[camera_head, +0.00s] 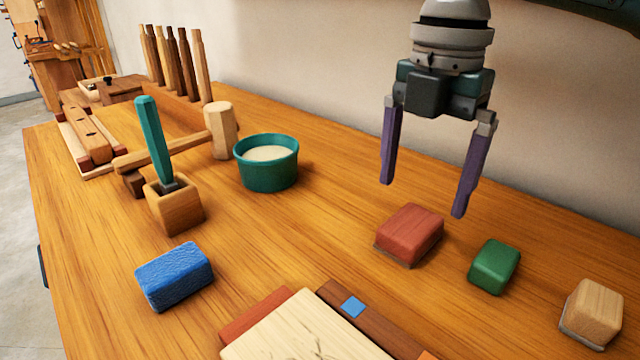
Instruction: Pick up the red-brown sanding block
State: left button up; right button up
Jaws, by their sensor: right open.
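The red-brown sanding block (409,232) lies on the wooden workbench, right of the middle in the head view. It has rounded edges and a thin grey layer along its bottom. My right gripper (423,200) points down above and slightly behind the block, its two purple fingers spread wide. The gripper is open with nothing between its fingers, and the fingertips appear apart from the block. My left gripper is not in view.
A green block (494,266) and a tan block (592,313) lie to the right. A blue block (174,276), a wooden holder (175,206), a teal bowl (267,163) and a mallet (220,131) stand left. A pale board (300,332) lies in front. The wall (330,60) is behind.

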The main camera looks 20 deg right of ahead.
aim_at(413, 222)
notch_tip(413, 222, down, 7)
jog(key=shift+w+r+b, duration=0.1)
jog(key=shift+b, duration=0.45)
jog(key=c, duration=1.4)
